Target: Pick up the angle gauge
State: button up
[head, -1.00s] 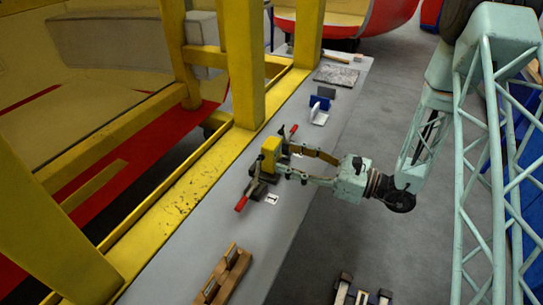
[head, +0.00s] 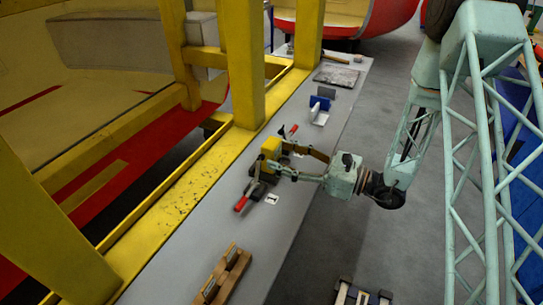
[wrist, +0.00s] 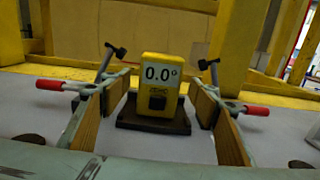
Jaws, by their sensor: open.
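The angle gauge (wrist: 161,74) is a yellow block with a display reading 0.0° and a dark base. It stands upright in the middle of the wrist view. In the head view the angle gauge (head: 270,147) is on the grey bench beside the yellow frame. My gripper (wrist: 158,112) is open, with one wood-coloured finger on each side of the gauge's base. Gaps show between the fingers and the gauge. In the head view my gripper (head: 284,160) reaches it from the right; the fingertips are partly hard to make out there.
Toggle clamps with red handles flank the gauge, one on the left (wrist: 50,85) and one on the right (wrist: 257,110). Blue and grey blocks (head: 319,104) stand farther along the bench. A wooden piece (head: 226,274) lies nearer. A yellow post (head: 243,65) rises behind.

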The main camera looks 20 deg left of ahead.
aim_at(278, 146)
jog(key=shift+w+a+b, duration=0.15)
jog(key=shift+a, duration=0.8)
jog(key=shift+w+a+b, duration=0.15)
jog(key=shift+a, duration=0.8)
jog(key=c, duration=1.2)
jog(key=shift+o, duration=0.2)
jog(key=shift+r, duration=0.15)
jog(key=shift+r+p, duration=0.5)
jog(key=shift+r, duration=1.05)
jog(key=shift+d+r, duration=0.15)
jog(key=shift+d, duration=0.1)
jog(key=s+d+p, duration=0.1)
jog(key=s+d, duration=0.2)
jog(key=d, duration=1.4)
jog(key=shift+d+p, duration=0.15)
jog(key=shift+p, duration=0.25)
